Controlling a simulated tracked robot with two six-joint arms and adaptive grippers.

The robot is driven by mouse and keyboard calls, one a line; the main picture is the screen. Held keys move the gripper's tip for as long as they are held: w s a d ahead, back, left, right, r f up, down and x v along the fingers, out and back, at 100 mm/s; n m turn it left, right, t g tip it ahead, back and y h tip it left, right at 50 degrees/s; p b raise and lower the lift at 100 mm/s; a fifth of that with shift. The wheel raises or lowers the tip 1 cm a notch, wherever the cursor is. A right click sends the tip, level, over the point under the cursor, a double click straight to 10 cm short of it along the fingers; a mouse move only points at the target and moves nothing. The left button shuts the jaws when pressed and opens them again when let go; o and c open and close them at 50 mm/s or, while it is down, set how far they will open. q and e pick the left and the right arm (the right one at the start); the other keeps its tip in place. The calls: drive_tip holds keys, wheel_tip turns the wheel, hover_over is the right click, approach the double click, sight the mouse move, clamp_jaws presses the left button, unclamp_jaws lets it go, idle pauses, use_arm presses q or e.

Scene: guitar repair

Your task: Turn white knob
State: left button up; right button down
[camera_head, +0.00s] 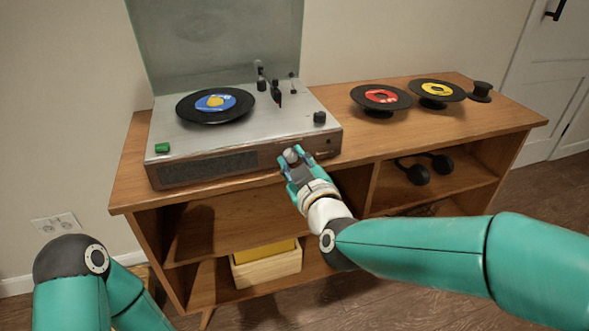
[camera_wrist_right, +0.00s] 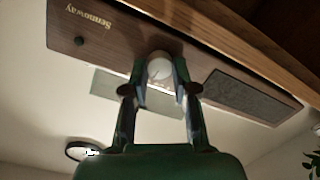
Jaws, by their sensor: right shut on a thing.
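The white knob (camera_wrist_right: 159,68) is on the wooden front panel of the record player (camera_head: 222,160). In the head view the knob (camera_head: 292,155) shows as a small pale round shape at the tip of my right gripper (camera_head: 294,160). In the right wrist view my right gripper (camera_wrist_right: 160,80) has one finger on each side of the knob and is shut on it. My left arm shows at the lower left of the head view, but its gripper is not visible.
The record player has its clear lid (camera_head: 217,45) up and a blue-labelled record (camera_head: 215,104) on it. Headphones (camera_head: 416,173) lie on a shelf below.

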drive_tip(key=m+b, duration=0.2)
drive_tip(key=f+m+b, duration=0.1)
drive_tip(key=m, duration=0.1)
drive_tip(key=shift+d+b, duration=0.15)
drive_tip(key=shift+b, duration=0.2)
drive_tip(key=m+y+b, duration=0.1)
drive_tip(key=m+b, duration=0.3)
drive_tip(key=m, duration=0.1)
drive_tip(key=shift+f+b, duration=0.1)
drive_tip(key=shift+b, duration=0.3)
drive_tip(key=m+b, duration=0.1)
drive_tip(key=m, duration=0.1)
drive_tip(key=shift+w+m, duration=0.1)
drive_tip(key=shift+m, duration=2.3)
drive_tip(key=c, duration=1)
unclamp_jaws()
drive_tip(key=shift+o, duration=0.5)
drive_tip(key=shift+d+r+t, duration=0.1)
drive_tip(key=shift+r+t, duration=0.15)
drive_tip(key=shift+t, duration=0.05)
